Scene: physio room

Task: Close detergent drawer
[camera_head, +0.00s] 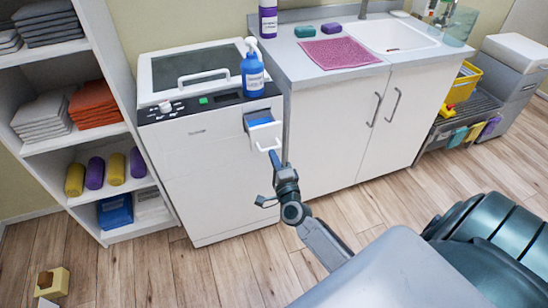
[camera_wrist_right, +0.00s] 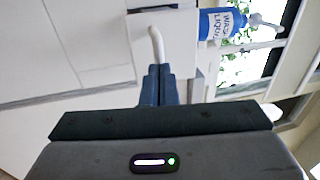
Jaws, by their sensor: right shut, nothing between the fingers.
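The detergent drawer (camera_head: 265,134) sticks out, open, from the upper right front of the white washing machine (camera_head: 215,185). A blue inside shows at its top, and a white loop handle (camera_head: 268,147) is on its front. My right gripper (camera_head: 273,157) is shut and empty, its tips just below the handle. In the right wrist view, the shut fingers (camera_wrist_right: 157,82) point at the curved white handle (camera_wrist_right: 156,46). I cannot tell whether they touch it. My left gripper is in neither view.
A blue pump bottle (camera_head: 252,75) stands on the machine top, above the drawer; it also shows in the right wrist view (camera_wrist_right: 222,24). A white sink cabinet (camera_head: 340,130) adjoins on the right. A shelf (camera_head: 125,150) with towels stands left.

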